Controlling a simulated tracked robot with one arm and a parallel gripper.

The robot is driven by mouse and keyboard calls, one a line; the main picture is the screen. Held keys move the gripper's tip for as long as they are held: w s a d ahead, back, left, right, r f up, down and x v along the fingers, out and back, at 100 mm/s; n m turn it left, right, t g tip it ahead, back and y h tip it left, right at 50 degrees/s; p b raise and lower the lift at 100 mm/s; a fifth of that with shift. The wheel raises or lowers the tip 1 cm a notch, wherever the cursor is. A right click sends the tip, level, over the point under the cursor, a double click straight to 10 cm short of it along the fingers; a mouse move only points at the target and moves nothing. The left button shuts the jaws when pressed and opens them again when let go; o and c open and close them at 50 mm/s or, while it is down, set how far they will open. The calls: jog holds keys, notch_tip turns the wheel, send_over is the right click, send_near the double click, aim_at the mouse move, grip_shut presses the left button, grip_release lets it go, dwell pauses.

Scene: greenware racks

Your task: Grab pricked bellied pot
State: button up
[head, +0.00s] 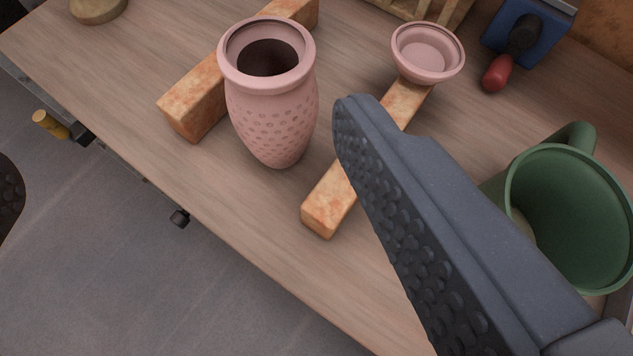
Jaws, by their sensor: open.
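The pricked bellied pot (272,105) is pink, with a wide dark mouth and rows of small dimples around its belly. It stands upright at upper centre, between two orange-brown bars. My gripper (183,160) is open and empty. Its right finger, dark grey with a studded inner pad, reaches up from the lower right, its tip just right of the pot in the picture. Only a dark studded edge of the other finger shows at the left border. The pot lies between the two fingers in the picture; I cannot tell how far beyond the tips.
A left bar (194,103) and a right bar (330,203) flank the pot. A small pink bowl (427,54) sits at the right bar's far end. A green mug (569,215) stands right, partly behind my finger. A blue item (545,38) with a red-handled part is upper right.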

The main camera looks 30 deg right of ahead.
jog(key=h, duration=0.1)
send_near(277, 123)
jog(key=x, duration=0.7)
jog(key=shift+w+a+f, duration=0.2)
jog(key=shift+a+f, duration=0.15)
jog(key=shift+d+p+x, duration=0.15)
jog(key=shift+d+x, duration=0.05)
jog(key=shift+x, duration=0.95)
jog(key=shift+d+p+x, duration=0.15)
jog(key=shift+d+x, duration=0.05)
jog(key=shift+x, duration=1)
jog(key=shift+w+f, duration=0.1)
jog(key=shift+w, duration=0.45)
jog(key=c, duration=1.2)
